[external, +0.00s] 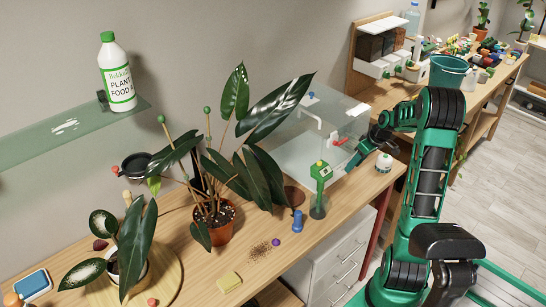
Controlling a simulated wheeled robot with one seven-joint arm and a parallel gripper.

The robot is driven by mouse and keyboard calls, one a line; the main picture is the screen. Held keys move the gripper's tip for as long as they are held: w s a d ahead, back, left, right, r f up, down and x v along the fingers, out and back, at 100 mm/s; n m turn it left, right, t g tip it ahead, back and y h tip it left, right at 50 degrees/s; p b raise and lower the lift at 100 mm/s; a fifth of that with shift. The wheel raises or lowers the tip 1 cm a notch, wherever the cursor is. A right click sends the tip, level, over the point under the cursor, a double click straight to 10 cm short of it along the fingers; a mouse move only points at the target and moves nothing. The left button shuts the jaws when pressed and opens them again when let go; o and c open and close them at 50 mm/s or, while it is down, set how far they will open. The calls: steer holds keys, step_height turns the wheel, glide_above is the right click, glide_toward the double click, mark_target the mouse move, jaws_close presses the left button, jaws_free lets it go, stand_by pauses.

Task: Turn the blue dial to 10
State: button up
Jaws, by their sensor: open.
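No dial with readable numbers can be made out in the external view. A small blue knob-like part (311,96) shows at the back of the clear glass case (290,155); I cannot tell whether it is the dial. A blue peg-shaped object (297,221) stands on the table's front part, well away from my gripper. My gripper (355,158) is open at the right side of the glass case, close to a red lever-like part (340,141). Its fingertips are small and dark, and I cannot tell whether they touch anything.
A green-topped tool (320,178) in a clear holder and a white round jar (384,162) stand near my gripper. A large potted plant (222,220) is left of the case. A teal bucket (447,71) stands on the back bench.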

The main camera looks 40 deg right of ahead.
steer(key=shift+c, duration=0.4)
jaws_close()
steer(key=c, duration=1)
jaws_free()
steer(key=c, duration=1)
jaws_free()
steer(key=shift+d+y, duration=0.1)
steer(key=shift+y, duration=0.2)
steer(key=c, duration=1)
jaws_free()
steer(key=shift+d+f+m+y, duration=0.1)
steer(key=shift+d+m+y, duration=0.2)
steer(key=shift+y, duration=0.8)
steer(key=c, duration=1)
jaws_free()
steer(key=shift+d+f+m+y, duration=0.1)
steer(key=shift+m+y, duration=0.05)
steer(key=shift+y, duration=0.55)
steer(key=shift+d+m+y, duration=0.1)
steer(key=shift+m+y, duration=0.05)
steer(key=shift+y, duration=0.55)
steer(key=c, duration=1)
jaws_free()
steer(key=c, duration=1)
jaws_free()
steer(key=shift+o, duration=0.4)
jaws_free()
